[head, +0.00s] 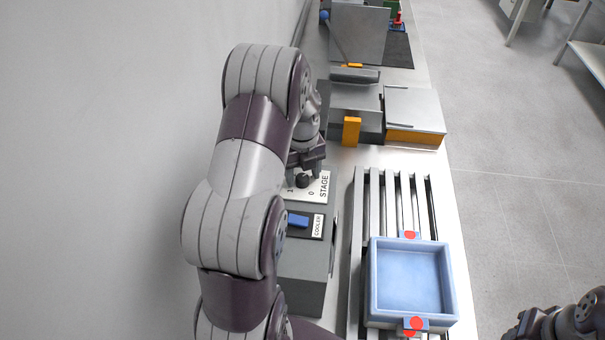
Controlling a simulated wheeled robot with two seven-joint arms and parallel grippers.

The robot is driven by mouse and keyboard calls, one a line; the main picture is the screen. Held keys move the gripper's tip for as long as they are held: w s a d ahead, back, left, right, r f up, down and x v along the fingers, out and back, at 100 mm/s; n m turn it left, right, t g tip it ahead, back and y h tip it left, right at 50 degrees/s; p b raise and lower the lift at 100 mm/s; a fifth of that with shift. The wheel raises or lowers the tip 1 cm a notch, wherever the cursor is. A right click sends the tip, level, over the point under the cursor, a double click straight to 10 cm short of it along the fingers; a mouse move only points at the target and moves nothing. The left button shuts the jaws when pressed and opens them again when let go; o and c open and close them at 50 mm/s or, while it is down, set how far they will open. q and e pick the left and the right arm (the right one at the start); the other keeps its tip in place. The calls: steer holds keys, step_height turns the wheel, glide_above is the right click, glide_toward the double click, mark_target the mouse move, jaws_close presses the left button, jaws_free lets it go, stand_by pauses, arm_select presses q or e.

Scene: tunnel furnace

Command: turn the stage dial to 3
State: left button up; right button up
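The stage dial (303,181) is a small dark knob on a white plate marked STAGE (324,187), on top of the grey control box (306,262). The numbers 1 and 0 show on the plate; the rest of the scale is hidden by my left arm. My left gripper (305,168) is right at the dial, at its far side in the picture. I cannot tell whether its fingers touch the knob or how far apart they are. My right gripper (545,325) is at the bottom right corner, partly cut off, and its fingers are unclear.
A blue switch (298,221) marked COOLER sits on the same box, nearer than the dial. A blue tray (372,285) with red-dotted tabs lies on the rail conveyor (359,215). Beyond stand a grey furnace unit with an orange block (351,131) and a grey-and-orange box (415,112).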

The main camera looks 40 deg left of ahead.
mark_target(302, 176)
arm_select(q)
steer(key=shift+s+f, duration=0.1)
steer(key=shift+r, duration=0.2)
step_height(302, 176, up, 6)
steer(key=shift+b, duration=1.2)
step_height(302, 176, up, 6)
steer(key=p, duration=0.4)
steer(key=shift+r, duration=0.15)
